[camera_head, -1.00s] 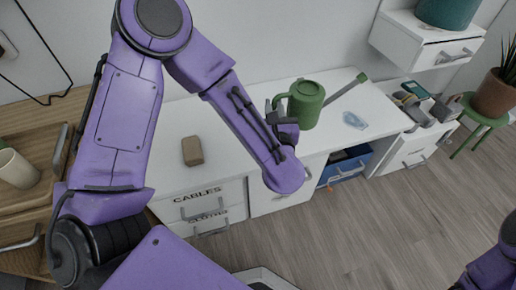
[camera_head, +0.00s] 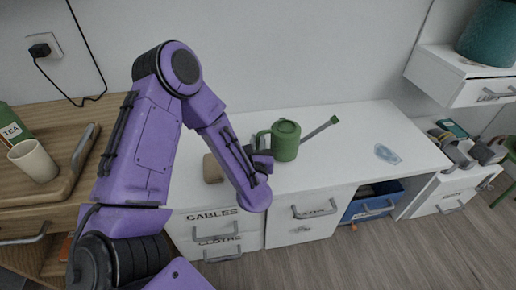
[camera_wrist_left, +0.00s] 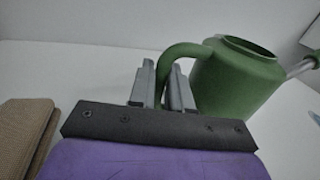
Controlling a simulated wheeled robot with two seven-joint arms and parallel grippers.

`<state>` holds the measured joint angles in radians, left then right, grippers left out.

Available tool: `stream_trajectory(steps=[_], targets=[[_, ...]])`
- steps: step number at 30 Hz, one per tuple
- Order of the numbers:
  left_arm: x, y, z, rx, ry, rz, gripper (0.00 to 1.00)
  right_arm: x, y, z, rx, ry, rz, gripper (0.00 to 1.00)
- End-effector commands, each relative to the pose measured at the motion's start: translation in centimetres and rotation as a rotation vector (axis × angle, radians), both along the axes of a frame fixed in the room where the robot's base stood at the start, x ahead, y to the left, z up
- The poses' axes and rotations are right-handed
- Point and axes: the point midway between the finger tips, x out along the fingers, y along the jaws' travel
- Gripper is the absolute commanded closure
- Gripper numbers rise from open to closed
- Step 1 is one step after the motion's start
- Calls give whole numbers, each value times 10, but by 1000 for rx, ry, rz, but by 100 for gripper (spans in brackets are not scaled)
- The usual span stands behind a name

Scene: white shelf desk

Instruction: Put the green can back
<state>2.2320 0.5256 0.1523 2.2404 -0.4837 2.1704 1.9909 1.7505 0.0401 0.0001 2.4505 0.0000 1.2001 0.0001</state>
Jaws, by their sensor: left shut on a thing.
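The green can, a watering can (camera_head: 285,141) with a long thin spout to the right, is upright over the white desk, toward its back. I cannot tell whether its base touches the desk. My left gripper (camera_head: 259,147) is to the left of the can's body and shut on its curved handle. In the left wrist view, the grey fingers (camera_wrist_left: 163,84) stand on either side of the handle of the can (camera_wrist_left: 236,83). The can's body is apart from the fingers. My right gripper is out of view.
A brown block (camera_head: 211,168) lies left of the can, partly behind my arm. A clear bluish item (camera_head: 388,154) lies on the white desk (camera_head: 350,172). A beige cup (camera_head: 33,160) and a TEA tin (camera_head: 12,127) are far left.

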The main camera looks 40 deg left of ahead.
Motion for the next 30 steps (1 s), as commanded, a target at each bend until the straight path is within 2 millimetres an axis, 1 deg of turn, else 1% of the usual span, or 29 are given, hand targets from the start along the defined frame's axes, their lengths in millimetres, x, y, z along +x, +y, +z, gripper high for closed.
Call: stream_trajectory(steps=[1,2,8,12,13,15,23,25,28,30], targets=[[0,-1,-15,2,0,-1,100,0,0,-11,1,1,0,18],[0,-1,-17,1,0,-1,100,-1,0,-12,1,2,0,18],[0,0,-15,0,-3,1,100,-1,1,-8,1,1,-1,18],[0,0,-19,-1,-2,1,100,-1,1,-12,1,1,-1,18],[0,0,-19,0,0,1,75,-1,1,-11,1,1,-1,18],[0,0,-18,1,1,1,56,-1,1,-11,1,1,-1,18],[0,-1,-17,1,0,0,56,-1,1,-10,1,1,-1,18],[0,-1,-12,1,0,0,56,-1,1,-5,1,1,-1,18],[-12,-11,-15,1,3,-5,56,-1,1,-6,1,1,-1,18],[-26,-21,-15,2,5,-7,56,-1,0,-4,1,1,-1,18]])
